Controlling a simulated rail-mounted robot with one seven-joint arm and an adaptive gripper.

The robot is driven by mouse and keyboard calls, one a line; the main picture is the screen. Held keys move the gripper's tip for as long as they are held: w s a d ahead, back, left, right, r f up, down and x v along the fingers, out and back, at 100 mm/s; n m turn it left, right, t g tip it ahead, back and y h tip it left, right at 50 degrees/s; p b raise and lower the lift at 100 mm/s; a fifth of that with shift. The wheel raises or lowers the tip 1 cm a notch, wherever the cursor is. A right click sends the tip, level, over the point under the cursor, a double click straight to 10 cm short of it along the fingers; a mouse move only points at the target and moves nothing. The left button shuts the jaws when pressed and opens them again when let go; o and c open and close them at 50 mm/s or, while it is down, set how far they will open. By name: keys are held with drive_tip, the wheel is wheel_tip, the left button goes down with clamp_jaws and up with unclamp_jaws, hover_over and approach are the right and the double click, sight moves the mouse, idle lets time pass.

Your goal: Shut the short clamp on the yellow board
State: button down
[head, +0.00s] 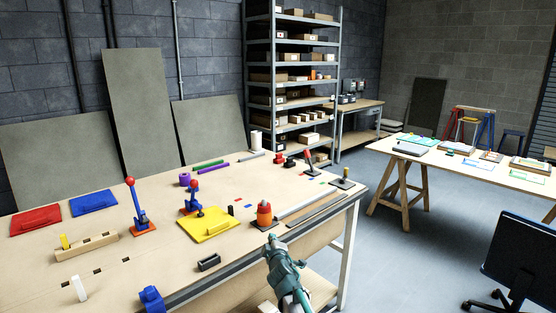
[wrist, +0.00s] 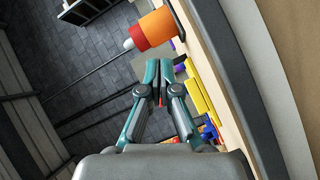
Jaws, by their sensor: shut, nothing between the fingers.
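The yellow board (head: 222,229) lies flat on the workbench. The short clamp (head: 193,198) is at its back left edge, with a blue body and a lever standing up, tipped by a red ball; it looks open. A small dark knob stands on the board in front of it. My gripper (head: 271,239) is shut and empty at the bench's front edge, to the right of the board and apart from it. In the wrist view my gripper (wrist: 167,76) points past the yellow board (wrist: 201,92), seen edge-on; blue and red clamp parts (wrist: 210,132) show partly behind the finger.
A taller red-knobbed clamp (head: 138,211) on an orange base stands left of the board. A dark small tray (head: 209,263) lies in front of the board. A wooden block (head: 87,246) is further left.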

drive_tip(key=s+d+f+m+g+h, duration=0.2)
drive_tip(key=s+d+f+m+g, duration=0.3)
drive_tip(key=s+d+f, duration=0.5)
drive_tip(key=s+d+f+m+g+h, duration=0.3)
drive_tip(key=s+d+f+m+g, duration=0.4)
drive_tip(key=f, duration=0.6)
drive_tip(key=s+f+m+g, duration=0.1)
drive_tip(key=s+f+g, duration=0.2)
drive_tip(key=s+f, duration=0.5)
drive_tip(key=s+d+f+m+g+y, duration=0.1)
drive_tip(key=s+f+g, duration=0.3)
drive_tip(key=s, duration=1.9)
drive_tip(key=s+d+f+g+y, duration=0.1)
drive_tip(key=s+f+g, duration=0.3)
drive_tip(key=s+f, duration=0.9)
drive_tip(key=s, duration=0.3)
drive_tip(key=shift+s+m, duration=0.15)
drive_tip(key=shift+m, duration=0.25)
